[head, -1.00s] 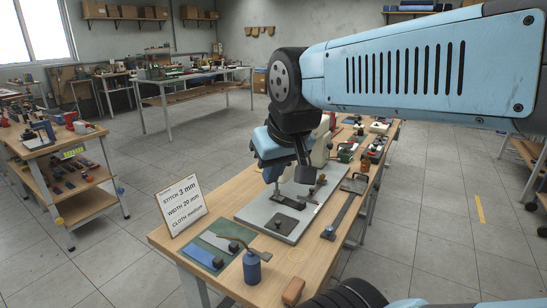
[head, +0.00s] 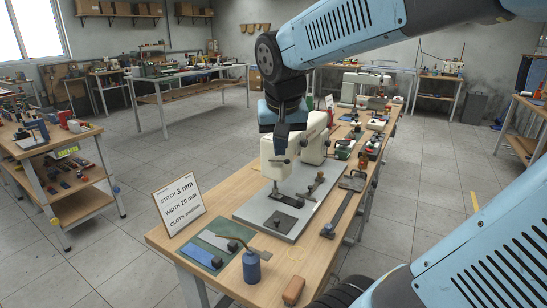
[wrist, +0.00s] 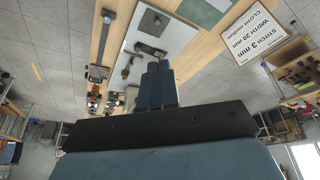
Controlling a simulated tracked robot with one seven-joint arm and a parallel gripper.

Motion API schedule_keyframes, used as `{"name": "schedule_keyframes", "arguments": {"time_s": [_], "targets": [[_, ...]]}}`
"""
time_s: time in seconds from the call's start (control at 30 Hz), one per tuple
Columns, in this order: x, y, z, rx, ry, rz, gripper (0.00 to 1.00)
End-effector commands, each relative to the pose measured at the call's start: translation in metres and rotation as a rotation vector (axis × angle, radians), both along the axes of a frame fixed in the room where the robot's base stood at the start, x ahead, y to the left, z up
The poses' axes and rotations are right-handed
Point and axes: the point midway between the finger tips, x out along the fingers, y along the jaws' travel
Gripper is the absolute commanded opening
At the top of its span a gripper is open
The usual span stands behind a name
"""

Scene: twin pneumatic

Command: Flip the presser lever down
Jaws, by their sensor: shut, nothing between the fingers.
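The cream sewing machine (head: 313,143) stands on a grey base plate (head: 258,212) on the workbench, its head (head: 276,168) above a dark plate. I cannot make out the presser lever; it is too small or hidden behind my gripper and the machine. My gripper (head: 281,147) points down at the top of the machine's head, overlapping it in the picture; I cannot tell if they touch. In the wrist view my dark fingers (wrist: 159,70) are together with nothing between them, and they hide most of the machine; part of the base plate (wrist: 135,40) shows beyond.
A long dark metal bar (head: 343,210) lies right of the plate. Several small tools crowd the far end.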

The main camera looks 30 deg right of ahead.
Motion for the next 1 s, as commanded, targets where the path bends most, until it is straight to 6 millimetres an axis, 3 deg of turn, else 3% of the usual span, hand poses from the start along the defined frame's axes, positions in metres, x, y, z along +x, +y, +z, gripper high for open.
{"name": "schedule_keyframes", "arguments": {"time_s": [0.4,0.6,0.8,1.0], "targets": [[0.118,-0.024,-0.017,-0.139,0.041,-0.381,0.00],[0.167,-0.027,-0.029,-0.230,-0.003,-0.531,0.00],[0.195,-0.028,-0.034,-0.282,-0.048,-0.615,0.00],[0.202,-0.032,-0.041,-0.295,-0.062,-0.637,0.00]]}}
